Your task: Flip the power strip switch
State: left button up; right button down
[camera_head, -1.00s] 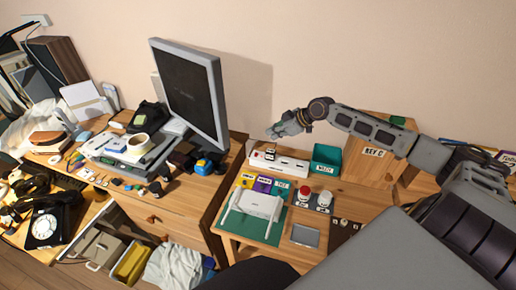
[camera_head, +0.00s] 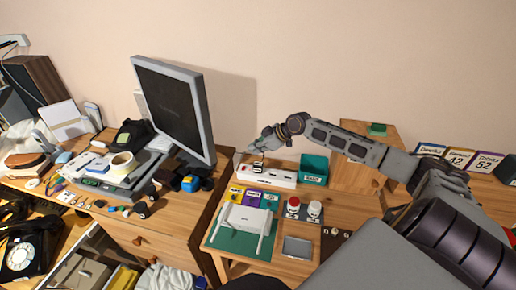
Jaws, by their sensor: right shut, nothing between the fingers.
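The white power strip (camera_head: 283,177) lies on the small wooden table at the right, behind the colored cards. My right gripper (camera_head: 254,151) is shut and empty, reaching down over the strip's left end. Its fingertips are close above the strip; I cannot tell whether they touch it. The switch is too small to make out and is partly hidden by the gripper. My left gripper is not in view.
A teal bin (camera_head: 314,168) stands just right of the strip. A white router (camera_head: 243,220) lies on a green mat in front, beside red and white round buttons (camera_head: 293,206). A monitor (camera_head: 173,105) stands on the desk at left.

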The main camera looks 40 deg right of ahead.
aim_at(246, 167)
jog(key=x, duration=0.7)
jog(key=shift+w+a+f, duration=0.15)
jog(key=shift+f, duration=0.1)
jog(key=shift+d+f, duration=0.2)
jog(key=shift+f, duration=0.85)
jog(key=shift+w+d+f, duration=0.1)
jog(key=shift+f, duration=0.7)
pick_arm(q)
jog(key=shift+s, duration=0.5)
pick_arm(e)
jog(key=shift+f, duration=0.1)
